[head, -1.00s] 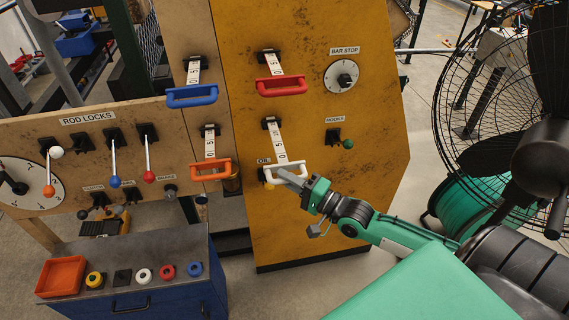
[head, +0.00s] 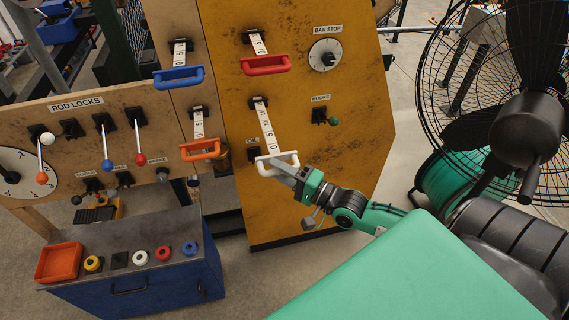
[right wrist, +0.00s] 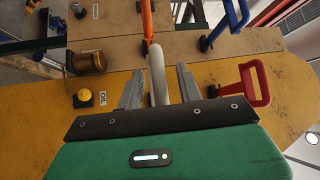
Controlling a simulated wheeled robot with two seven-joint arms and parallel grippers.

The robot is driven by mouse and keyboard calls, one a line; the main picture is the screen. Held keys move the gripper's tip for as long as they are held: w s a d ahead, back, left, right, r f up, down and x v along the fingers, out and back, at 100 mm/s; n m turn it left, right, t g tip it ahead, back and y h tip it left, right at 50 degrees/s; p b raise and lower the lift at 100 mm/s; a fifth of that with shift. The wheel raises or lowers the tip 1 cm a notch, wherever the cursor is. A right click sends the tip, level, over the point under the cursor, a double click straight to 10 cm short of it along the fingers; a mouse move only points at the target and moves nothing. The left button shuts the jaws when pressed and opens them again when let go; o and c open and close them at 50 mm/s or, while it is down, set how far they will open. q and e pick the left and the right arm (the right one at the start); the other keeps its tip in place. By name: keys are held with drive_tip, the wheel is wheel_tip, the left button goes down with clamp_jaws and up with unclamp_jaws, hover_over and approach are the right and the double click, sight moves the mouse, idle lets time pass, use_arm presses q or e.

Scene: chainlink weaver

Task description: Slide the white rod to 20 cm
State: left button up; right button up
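The white rod (head: 266,132) sticks out of the yellow panel, with printed numbers along its length and a white handle (head: 293,156) at its end. The numbers are too small to read surely. My left gripper is not in view.
A red handle (head: 266,65) is above the white one, with blue (head: 180,77) and orange (head: 201,150) handles to the left. Bar stop dial (head: 328,56) and hooks knob (head: 333,121) are on the right. A blue cabinet (head: 170,283) stands lower left, a fan (head: 525,120) at right.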

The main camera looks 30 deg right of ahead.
drive_tip(key=shift+s+d+f, duration=0.15)
drive_tip(key=shift+s+d, duration=0.05)
drive_tip(key=shift+s, duration=0.05)
drive_tip(key=b+v, duration=0.4)
drive_tip(key=v, duration=0.9)
idle(0.5)
